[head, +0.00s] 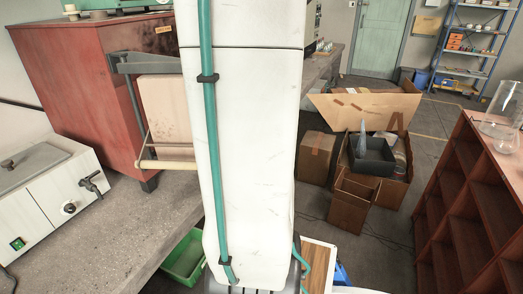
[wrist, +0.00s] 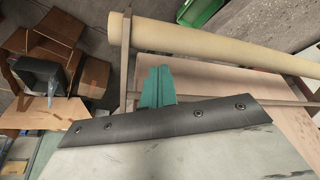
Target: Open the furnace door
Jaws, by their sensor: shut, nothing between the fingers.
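The red furnace (head: 62,85) stands on the bench at the left of the head view. Its pale tan door panel (head: 165,108) is on the side facing right, in a grey metal frame, with a pale round handle bar (head: 168,165) low across it. My arm hides the panel's right part, and I cannot tell whether the door is ajar. In the wrist view the handle bar (wrist: 220,45) runs across the top. My gripper's teal fingers (wrist: 155,75) are shut and empty, close beside the bar; I cannot tell whether they touch it. The head view hides my gripper.
A white appliance with a tap (head: 50,190) sits on the concrete bench (head: 125,230) at front left. A green bin (head: 185,258) is below the bench. Cardboard boxes (head: 317,155) stand on the floor, and a red-brown shelf (head: 470,195) is at the right.

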